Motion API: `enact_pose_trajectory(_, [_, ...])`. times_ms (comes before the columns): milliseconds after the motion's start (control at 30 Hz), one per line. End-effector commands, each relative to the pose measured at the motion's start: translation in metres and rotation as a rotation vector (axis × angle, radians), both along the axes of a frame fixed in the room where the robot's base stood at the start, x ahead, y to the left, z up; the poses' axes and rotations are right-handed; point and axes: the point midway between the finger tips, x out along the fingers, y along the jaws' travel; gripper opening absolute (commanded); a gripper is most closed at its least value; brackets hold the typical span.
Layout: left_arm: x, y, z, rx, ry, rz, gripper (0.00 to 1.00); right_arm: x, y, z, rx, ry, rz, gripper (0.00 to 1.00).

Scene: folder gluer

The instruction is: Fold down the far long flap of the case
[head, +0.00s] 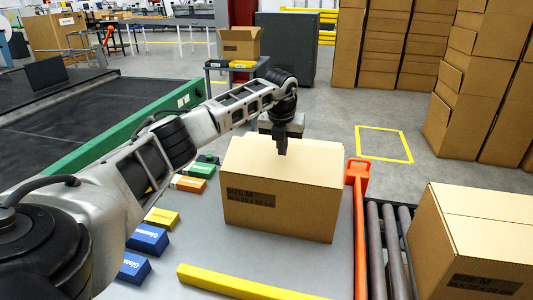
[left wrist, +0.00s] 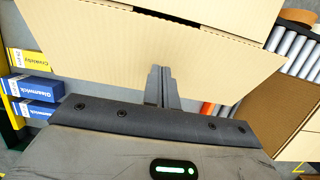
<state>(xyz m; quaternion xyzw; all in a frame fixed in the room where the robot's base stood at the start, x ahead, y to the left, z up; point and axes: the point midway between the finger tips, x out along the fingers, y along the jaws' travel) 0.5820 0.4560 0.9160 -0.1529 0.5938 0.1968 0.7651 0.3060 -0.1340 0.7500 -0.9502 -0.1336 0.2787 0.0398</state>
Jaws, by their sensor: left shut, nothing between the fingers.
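The case (head: 275,205) is a tan cardboard box marked SIZE M, standing on the grey table. In the head view its top looks covered and nearly flat. My left gripper (head: 281,148) points down at the far part of that top, shut and empty. In the left wrist view the shut fingers (left wrist: 162,82) lie over a broad tan flap (left wrist: 90,45). A narrow dark gap shows beyond this flap, with another cardboard panel past it. I cannot tell whether the fingertips touch the cardboard. My right gripper is out of view.
Small blue, yellow, orange and green boxes (head: 150,238) line the table's left side. A yellow bar (head: 240,285) lies at the front. An orange post (head: 358,200) and rollers (head: 385,250) stand right of the case, with another carton (head: 480,240) beyond.

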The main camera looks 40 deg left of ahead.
Motion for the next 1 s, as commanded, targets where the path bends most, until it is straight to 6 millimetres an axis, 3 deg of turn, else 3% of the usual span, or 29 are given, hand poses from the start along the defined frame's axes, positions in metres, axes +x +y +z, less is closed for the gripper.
enact_pose_trajectory(233, [0.001, 0.001, -0.002, -0.001, 0.001, 0.001, 0.0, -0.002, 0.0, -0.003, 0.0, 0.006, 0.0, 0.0])
enact_pose_trajectory(500, [0.016, 0.009, -0.017, -0.001, 0.002, 0.001, 0.0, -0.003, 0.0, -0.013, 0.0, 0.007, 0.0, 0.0])
enact_pose_trajectory(833, [0.018, 0.01, -0.018, 0.0, 0.001, 0.0, 0.0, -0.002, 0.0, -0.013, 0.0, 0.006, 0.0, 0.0])
enact_pose_trajectory(1000, [0.025, 0.013, -0.031, -0.002, 0.001, 0.002, 0.0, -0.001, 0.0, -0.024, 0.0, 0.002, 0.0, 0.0])
